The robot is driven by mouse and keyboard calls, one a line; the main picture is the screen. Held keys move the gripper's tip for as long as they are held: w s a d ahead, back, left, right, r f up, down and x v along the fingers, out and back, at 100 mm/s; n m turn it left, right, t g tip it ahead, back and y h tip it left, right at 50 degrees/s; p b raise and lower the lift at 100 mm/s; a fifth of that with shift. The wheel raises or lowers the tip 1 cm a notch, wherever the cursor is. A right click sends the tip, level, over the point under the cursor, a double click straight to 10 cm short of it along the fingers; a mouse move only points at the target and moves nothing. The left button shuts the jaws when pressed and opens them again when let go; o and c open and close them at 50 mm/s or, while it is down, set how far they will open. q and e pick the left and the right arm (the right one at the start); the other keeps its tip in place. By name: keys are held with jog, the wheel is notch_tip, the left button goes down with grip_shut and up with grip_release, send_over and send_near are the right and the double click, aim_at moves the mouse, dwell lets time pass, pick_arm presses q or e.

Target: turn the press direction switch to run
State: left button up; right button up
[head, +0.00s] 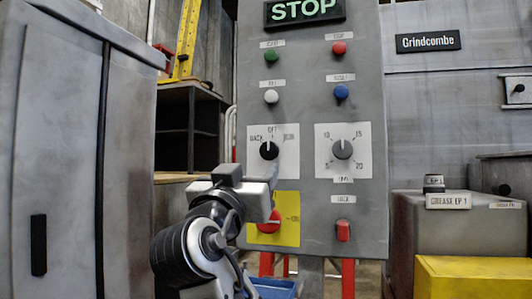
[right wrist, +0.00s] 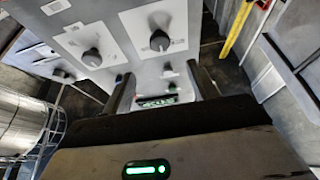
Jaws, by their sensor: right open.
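The press direction switch (head: 269,150) is a black round knob on a white plate on the grey control panel, with labels BACK at left, OFF above and RUN at right. Its white pointer line stands upright, towards OFF. My right gripper (head: 262,180) is in front of the panel, just below and left of the knob, and hides part of the plate's lower edge. In the right wrist view the panel appears upside down; the switch knob (right wrist: 160,40) lies beyond the open fingers (right wrist: 160,92), with nothing between them. My left gripper is not in view.
A second dial (head: 342,149) marked 5 to 20 sits right of the switch. Buttons and a lit STOP sign (head: 305,11) are above. A red handle on a yellow plate (head: 288,226) and a red LOCK switch (head: 343,231) are below. A grey cabinet (head: 75,160) stands at left.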

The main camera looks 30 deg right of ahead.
aim_at(268, 151)
jog(key=p+x, duration=0.1)
jog(key=x, duration=0.9)
jog(key=shift+w+d, duration=0.15)
jog(key=shift+w+d+r+p, duration=0.15)
jog(key=shift+w+d+p, duration=0.1)
jog(key=shift+d+p, duration=0.05)
jog(key=shift+w+d+r, duration=0.1)
jog(key=shift+w+d, duration=0.15)
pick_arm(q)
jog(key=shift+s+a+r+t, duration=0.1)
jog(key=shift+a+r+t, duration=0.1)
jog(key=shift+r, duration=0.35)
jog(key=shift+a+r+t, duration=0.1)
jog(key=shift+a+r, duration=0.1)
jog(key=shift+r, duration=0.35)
pick_arm(e)
jog(key=shift+c, duration=0.3)
jog(key=c, duration=0.9)
